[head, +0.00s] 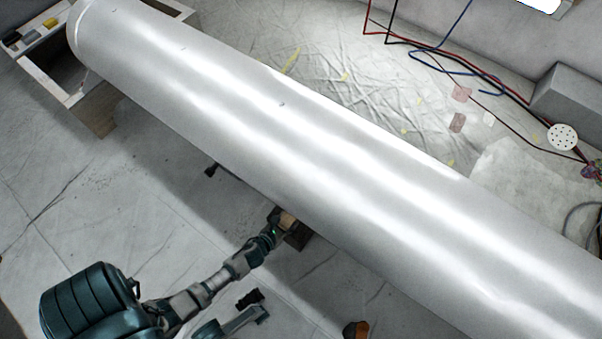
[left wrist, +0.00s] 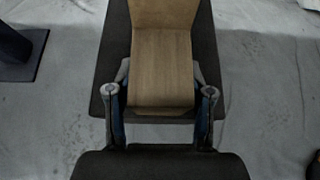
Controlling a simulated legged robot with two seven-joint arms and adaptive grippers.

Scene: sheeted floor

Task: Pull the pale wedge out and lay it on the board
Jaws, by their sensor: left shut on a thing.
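The pale wedge (head: 288,220) is a light wood block at the near lower side of the large silver cylinder. In the left wrist view the wedge (left wrist: 160,70) shows its wood-grained faces between the fingers. My left gripper (head: 276,222) is shut on it; in the left wrist view the gripper (left wrist: 161,92) has one finger against each side. A dark flat piece (head: 298,239) lies under the wedge, and its edge (left wrist: 107,62) shows around it in the left wrist view. I cannot tell whether this is the board.
The silver cylinder (head: 300,130) crosses the whole head view, close above the wedge. A wooden frame (head: 95,112) stands at its far left end. Sheeted floor (head: 120,220) is open on the left.

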